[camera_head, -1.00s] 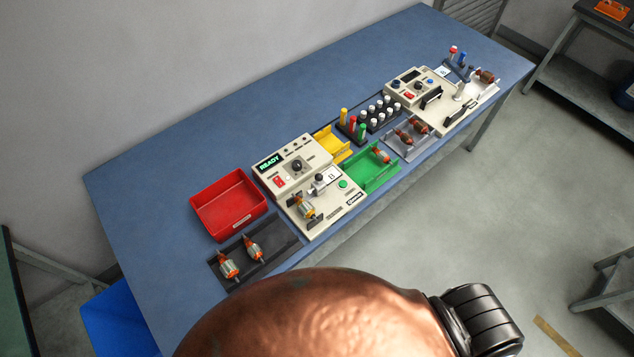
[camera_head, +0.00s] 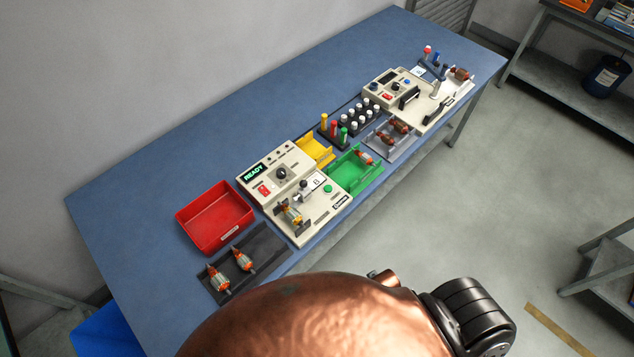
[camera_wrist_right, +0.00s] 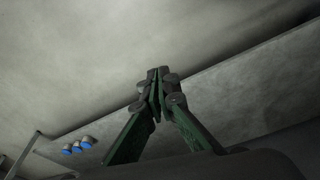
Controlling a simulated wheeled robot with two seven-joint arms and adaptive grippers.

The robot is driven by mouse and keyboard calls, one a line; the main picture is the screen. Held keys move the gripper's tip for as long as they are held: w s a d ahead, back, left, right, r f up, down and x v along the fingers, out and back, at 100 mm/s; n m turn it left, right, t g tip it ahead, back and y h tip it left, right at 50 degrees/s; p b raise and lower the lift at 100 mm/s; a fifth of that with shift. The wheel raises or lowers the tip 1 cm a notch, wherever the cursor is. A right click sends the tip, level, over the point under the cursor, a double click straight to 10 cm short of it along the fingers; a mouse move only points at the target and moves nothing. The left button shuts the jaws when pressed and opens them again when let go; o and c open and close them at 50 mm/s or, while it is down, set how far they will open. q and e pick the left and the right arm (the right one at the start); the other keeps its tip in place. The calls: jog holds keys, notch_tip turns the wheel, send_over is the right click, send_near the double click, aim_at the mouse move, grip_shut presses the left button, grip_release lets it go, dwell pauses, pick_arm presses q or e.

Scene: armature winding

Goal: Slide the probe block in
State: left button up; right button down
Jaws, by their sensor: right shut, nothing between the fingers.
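A cream test station (camera_head: 318,222) with a READY display stands on the blue bench in the head view. An orange-and-silver armature (camera_head: 290,213) sits in dark supports on its front left part. A small grey block with a dark knob (camera_head: 303,189), apparently the probe block, stands just behind the armature; I cannot tell whether they touch. My right gripper (camera_wrist_right: 158,76) is shut and empty in the right wrist view, against a plain grey background, with no task object near it. It does not show in the head view. My left gripper is in neither view.
A red bin (camera_head: 216,222) and a dark mat (camera_head: 262,252) with two armatures lie left of the station. Yellow (camera_head: 316,153) and green (camera_head: 345,178) trays, a rack of bottles and a second cream station (camera_head: 402,84) are to the right. The bench's back left is clear.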

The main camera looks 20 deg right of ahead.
aim_at(304, 189)
jog(key=w+r+m+t, duration=0.1)
jog(key=w+r, duration=0.3)
jog(key=r, duration=0.7)
jog(key=w+r+m+t, duration=0.1)
jog(key=w+r+t, duration=0.15)
jog(key=r, duration=0.75)
jog(key=w+a+r+m+t+y, duration=0.1)
jog(key=w+r+m+t+y, duration=0.6)
jog(key=w+r, duration=0.9)
jog(key=w+m+t, duration=0.1)
jog(key=m+t, duration=0.2)
jog(key=shift+r+p, duration=0.3)
jog(key=shift+r, duration=0.05)
jog(key=shift+w, duration=0.1)
jog(key=w+a+f+p, duration=0.1)
jog(key=w+a, duration=0.6)
jog(key=w, duration=0.1)
jog(key=shift+w+a+f, duration=0.15)
jog(key=shift+w+a, duration=0.15)
jog(key=shift+a, duration=0.1)
jog(key=shift+s, duration=0.1)
